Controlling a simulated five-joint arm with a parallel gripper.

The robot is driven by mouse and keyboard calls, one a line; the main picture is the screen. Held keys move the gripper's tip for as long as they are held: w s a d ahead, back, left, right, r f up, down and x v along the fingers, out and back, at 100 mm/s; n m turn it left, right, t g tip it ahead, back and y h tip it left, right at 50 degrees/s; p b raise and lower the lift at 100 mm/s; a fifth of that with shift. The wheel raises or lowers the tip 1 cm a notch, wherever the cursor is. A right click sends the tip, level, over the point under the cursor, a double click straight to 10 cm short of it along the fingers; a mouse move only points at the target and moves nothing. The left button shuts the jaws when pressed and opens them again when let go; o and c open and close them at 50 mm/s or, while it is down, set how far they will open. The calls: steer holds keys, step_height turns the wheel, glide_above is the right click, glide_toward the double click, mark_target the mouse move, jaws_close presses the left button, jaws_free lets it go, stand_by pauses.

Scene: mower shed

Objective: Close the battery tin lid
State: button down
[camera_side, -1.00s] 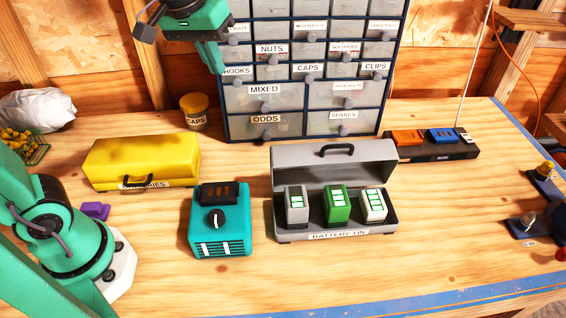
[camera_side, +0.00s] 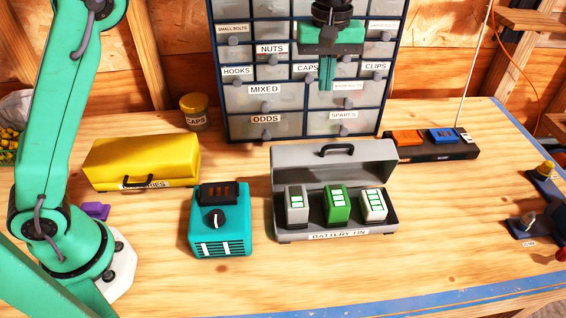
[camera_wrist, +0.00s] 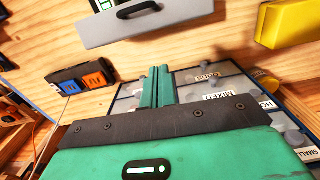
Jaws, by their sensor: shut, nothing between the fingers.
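The grey battery tin (camera_side: 337,237) stands on the workbench right of centre with its lid (camera_side: 333,160) raised at the back and the dark handle on top. Three battery packs stand inside: a grey one (camera_side: 297,208), a green one (camera_side: 337,205) and a pale one (camera_side: 372,206). My gripper (camera_side: 327,88) is shut and empty, pointing down above and behind the tin, in front of the drawer cabinet. In the wrist view my gripper's fingers (camera_wrist: 158,72) are together, and the tin's lid (camera_wrist: 145,22) shows at the top, apart from them.
The drawer cabinet (camera_side: 303,125) stands behind the tin. A teal charger (camera_side: 221,228) is left of it, and a yellow box (camera_side: 142,160) farther left. A dark rack (camera_side: 432,151) with orange and blue packs is at the right. The bench front is clear.

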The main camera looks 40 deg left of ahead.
mark_target(333, 161)
steer(key=shift+w+d+f+n, duration=0.3)
steer(key=shift+w+d+f, duration=0.2)
steer(key=shift+d+f, duration=0.35)
steer(key=f, duration=0.3)
steer(key=s+d+f, duration=0.1)
steer(key=f, duration=0.2)
steer(key=s+f, duration=0.1)
steer(key=f, duration=0.2)
steer(key=shift+d, duration=0.4)
steer(key=shift+s+d+r, duration=0.45)
steer(key=shift+s+d, duration=0.15)
steer(key=shift+d, duration=0.05)
steer(key=shift+d, duration=0.1)
